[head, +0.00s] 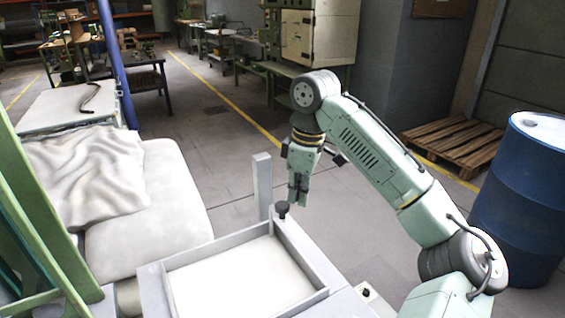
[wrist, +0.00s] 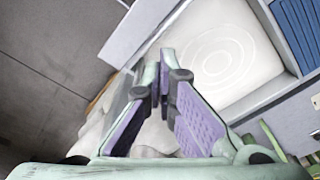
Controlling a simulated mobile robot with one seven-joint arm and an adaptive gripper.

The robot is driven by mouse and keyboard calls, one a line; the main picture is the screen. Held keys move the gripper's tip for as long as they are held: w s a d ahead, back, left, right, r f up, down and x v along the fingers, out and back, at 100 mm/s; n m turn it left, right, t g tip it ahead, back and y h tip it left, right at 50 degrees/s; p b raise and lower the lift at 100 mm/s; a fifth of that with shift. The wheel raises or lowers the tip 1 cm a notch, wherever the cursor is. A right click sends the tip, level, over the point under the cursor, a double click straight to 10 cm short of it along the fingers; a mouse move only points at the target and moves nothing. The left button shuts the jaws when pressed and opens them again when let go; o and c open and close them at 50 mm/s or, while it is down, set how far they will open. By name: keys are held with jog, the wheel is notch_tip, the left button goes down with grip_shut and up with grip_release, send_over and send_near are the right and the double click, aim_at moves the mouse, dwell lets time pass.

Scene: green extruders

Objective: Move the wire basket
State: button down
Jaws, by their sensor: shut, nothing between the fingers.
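I do not make out a wire basket in either view. My gripper (head: 298,202) hangs from the raised arm in the middle of the head view, with its fingers pointing down. It is shut and empty. In the wrist view the two purple-padded fingers (wrist: 167,78) come together at their tips with nothing held between them.
A white padded surface (head: 165,195) with a crumpled cloth (head: 85,170) lies at the left. A blue drum (head: 530,200) and a wooden pallet (head: 450,143) stand at the right. Benches and a cabinet (head: 318,35) are at the back. Grey floor (head: 205,120) between is clear.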

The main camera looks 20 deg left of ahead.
jog(key=shift+a+f, duration=0.1)
jog(key=shift+f, duration=0.05)
notch_tip(320, 180, up, 12)
jog(key=d, duration=0.1)
dwell(0.4)
jog(key=shift+d, duration=0.1)
